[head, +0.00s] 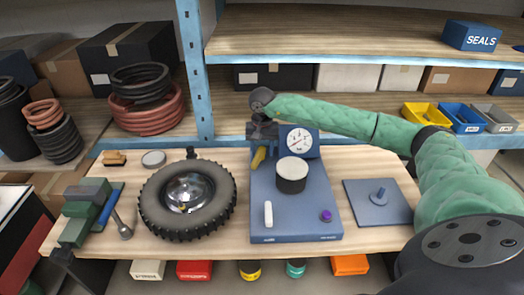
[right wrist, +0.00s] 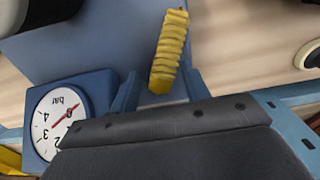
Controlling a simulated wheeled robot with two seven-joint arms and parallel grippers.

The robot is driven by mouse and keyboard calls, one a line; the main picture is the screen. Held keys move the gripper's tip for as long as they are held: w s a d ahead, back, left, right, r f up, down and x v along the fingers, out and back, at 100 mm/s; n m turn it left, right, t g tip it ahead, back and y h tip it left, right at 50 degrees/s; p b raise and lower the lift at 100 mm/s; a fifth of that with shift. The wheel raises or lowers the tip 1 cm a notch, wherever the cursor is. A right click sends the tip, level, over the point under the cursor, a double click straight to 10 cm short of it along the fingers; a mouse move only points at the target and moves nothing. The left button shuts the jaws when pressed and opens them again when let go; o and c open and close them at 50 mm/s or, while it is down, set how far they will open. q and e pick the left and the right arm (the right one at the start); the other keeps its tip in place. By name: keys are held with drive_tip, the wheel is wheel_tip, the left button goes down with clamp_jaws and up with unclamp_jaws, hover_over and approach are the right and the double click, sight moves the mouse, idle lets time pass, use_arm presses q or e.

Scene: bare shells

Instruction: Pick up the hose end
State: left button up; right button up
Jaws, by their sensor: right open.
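The yellow ribbed hose end (head: 258,157) stands out at the back left of the blue pump station (head: 290,222), just below my right gripper (head: 261,141). In the right wrist view the hose end (right wrist: 169,50) lies in line with the gap between the two blue-grey fingers of my right gripper (right wrist: 160,88). The fingers are apart, one on each side of its near end. I cannot tell whether they touch it. A round pressure gauge (head: 299,141) is close by on the right, and also shows in the right wrist view (right wrist: 58,115). My left gripper is out of view.
A tyre on a rim (head: 155,212) lies left of the station. A black cylinder with a white top (head: 291,180) stands on the station. A blue plate with a peg (head: 370,207) lies to the right. A blue shelf upright (head: 194,70) rises behind the bench.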

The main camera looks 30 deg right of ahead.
sight(263, 148)
drive_tip(key=shift+c, duration=0.2)
clamp_jaws()
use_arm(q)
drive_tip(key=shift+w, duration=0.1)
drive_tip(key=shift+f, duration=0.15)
